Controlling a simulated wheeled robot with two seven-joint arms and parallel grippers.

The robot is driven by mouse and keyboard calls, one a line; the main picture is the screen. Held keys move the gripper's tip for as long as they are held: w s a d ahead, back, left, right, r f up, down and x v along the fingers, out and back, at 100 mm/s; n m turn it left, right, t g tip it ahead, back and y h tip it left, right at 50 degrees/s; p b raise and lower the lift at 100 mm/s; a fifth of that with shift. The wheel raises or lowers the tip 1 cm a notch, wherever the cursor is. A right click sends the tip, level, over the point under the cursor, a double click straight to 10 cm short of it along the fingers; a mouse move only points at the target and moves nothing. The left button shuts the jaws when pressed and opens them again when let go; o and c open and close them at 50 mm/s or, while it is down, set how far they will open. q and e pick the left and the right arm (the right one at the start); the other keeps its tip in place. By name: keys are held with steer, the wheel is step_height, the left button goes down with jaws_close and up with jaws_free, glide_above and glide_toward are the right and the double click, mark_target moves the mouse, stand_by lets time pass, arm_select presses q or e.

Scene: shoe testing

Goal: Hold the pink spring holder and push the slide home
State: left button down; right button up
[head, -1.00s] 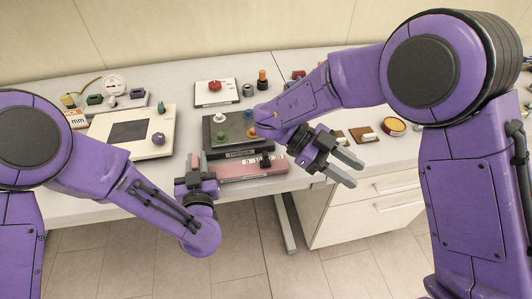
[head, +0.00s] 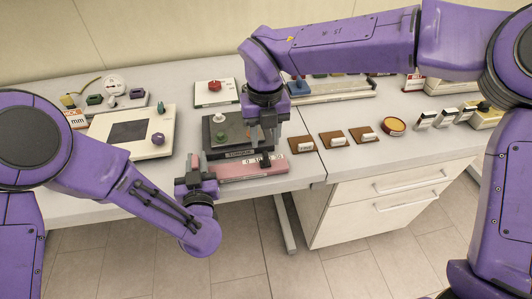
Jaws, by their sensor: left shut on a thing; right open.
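The pink spring holder (head: 240,171) lies along the front of the dark grey device (head: 226,154), near the table's front edge. My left gripper (head: 196,163) is shut on the holder's left end. A small black slide knob (head: 265,162) stands up near the holder's right part. My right gripper (head: 268,140) points down just above and behind the knob, with open jaws. I cannot tell whether its fingers touch the knob. My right gripper hides the right side of the dark device.
A cream panel with a dark screen (head: 130,132) lies at left. A white plate with a red knob (head: 214,86) is behind. Brown pads with white pieces (head: 333,140) lie close on the right. The table's front edge runs just before the holder.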

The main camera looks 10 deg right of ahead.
mark_target(265, 153)
step_height(265, 153, down, 7)
steer(key=shift+r, duration=0.15)
jaws_close()
steer(key=a, duration=0.5)
arm_select(q)
steer(key=shift+d, duration=0.1)
arm_select(e)
jaws_free()
steer(key=shift+d, duration=0.1)
steer(key=shift+r, duration=0.4)
step_height(265, 153, up, 11)
steer(key=shift+r, duration=0.15)
